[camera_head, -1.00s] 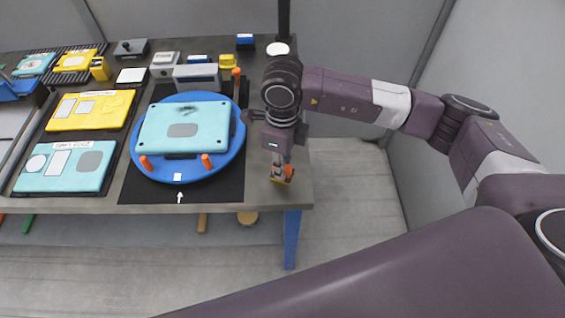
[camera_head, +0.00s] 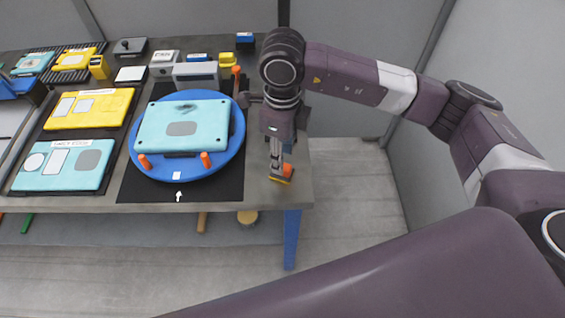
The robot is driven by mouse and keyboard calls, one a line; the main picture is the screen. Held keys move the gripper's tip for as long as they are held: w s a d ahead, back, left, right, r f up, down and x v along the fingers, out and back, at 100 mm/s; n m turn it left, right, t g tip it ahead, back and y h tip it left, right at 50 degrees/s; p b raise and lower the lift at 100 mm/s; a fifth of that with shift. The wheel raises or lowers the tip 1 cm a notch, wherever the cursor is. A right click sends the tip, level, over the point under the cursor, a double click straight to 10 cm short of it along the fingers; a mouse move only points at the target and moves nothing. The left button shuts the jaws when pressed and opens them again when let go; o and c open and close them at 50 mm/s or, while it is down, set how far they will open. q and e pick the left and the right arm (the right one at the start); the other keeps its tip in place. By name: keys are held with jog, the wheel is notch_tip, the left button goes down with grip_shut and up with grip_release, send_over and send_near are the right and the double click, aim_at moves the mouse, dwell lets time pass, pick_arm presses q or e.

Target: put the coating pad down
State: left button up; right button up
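The coating pad (camera_head: 288,170) is a small orange block with a yellow edge at its base. It is at the right front edge of the dark table (camera_head: 262,192), just right of the black mat. My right gripper (camera_head: 278,166) points down with its fingers at the pad and appears shut on it. The fingers hide part of the pad. The pad is at or very near the table top; I cannot tell whether it touches. My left gripper is not in view.
A blue turntable (camera_head: 236,146) on a black mat (camera_head: 140,190) carries a light-blue panel (camera_head: 208,118) with a dark smear, beside orange pegs. Yellow (camera_head: 115,105) and light-blue panels (camera_head: 60,181) lie left. Small boxes line the back. The table's right edge is close to my gripper.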

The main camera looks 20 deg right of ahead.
notch_tip(320, 180, up, 8)
jog(key=b, duration=0.1)
dwell(0.6)
